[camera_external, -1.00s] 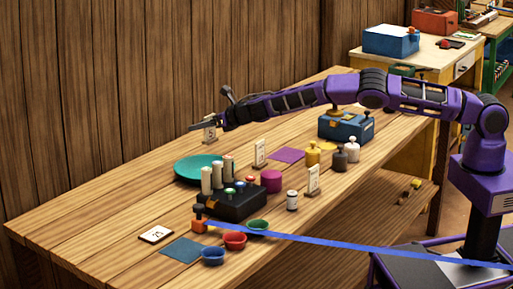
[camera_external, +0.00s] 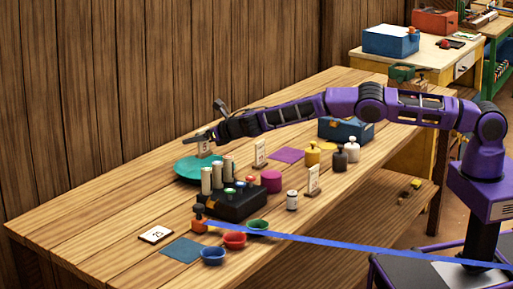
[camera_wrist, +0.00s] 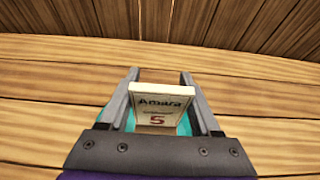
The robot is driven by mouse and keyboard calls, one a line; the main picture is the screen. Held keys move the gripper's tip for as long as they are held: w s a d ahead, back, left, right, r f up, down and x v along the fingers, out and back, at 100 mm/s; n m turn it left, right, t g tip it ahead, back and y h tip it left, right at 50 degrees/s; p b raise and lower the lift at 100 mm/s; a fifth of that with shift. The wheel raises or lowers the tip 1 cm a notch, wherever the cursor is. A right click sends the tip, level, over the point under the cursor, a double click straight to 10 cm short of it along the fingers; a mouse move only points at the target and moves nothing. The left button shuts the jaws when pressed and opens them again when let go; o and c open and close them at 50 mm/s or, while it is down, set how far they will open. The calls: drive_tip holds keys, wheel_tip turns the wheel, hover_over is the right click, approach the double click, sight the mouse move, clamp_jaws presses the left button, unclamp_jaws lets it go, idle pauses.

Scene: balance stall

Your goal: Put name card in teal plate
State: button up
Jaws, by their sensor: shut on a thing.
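My gripper (camera_external: 204,141) is shut on a name card (camera_external: 204,148), a small white card on a stand. The teal plate (camera_external: 186,171) lies on the table below and around the card in the external view. In the wrist view teal (camera_wrist: 184,128) shows behind and beside the card, mostly hidden by the gripper. I cannot tell whether the card touches the plate.
A black block with pale cylinders (camera_external: 232,203) stands in front of the plate. Other number cards (camera_external: 260,152), a magenta cylinder (camera_external: 271,181) and small bottles (camera_external: 312,153) stand to the right. Bowls (camera_external: 235,240) lie near the front edge. The wooden wall (camera_external: 110,100) is behind.

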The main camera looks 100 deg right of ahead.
sight(204, 152)
drive_tip(key=shift+f+b, duration=1.75)
drive_tip(key=shift+f, duration=1)
drive_tip(key=o, duration=1.4)
drive_tip(key=shift+o, duration=0.2)
wheel_tip(204, 152, up, 7)
drive_tip(key=p, duration=0.5)
drive_tip(key=shift+r+p, duration=0.1)
drive_tip(key=shift+p, duration=0.2)
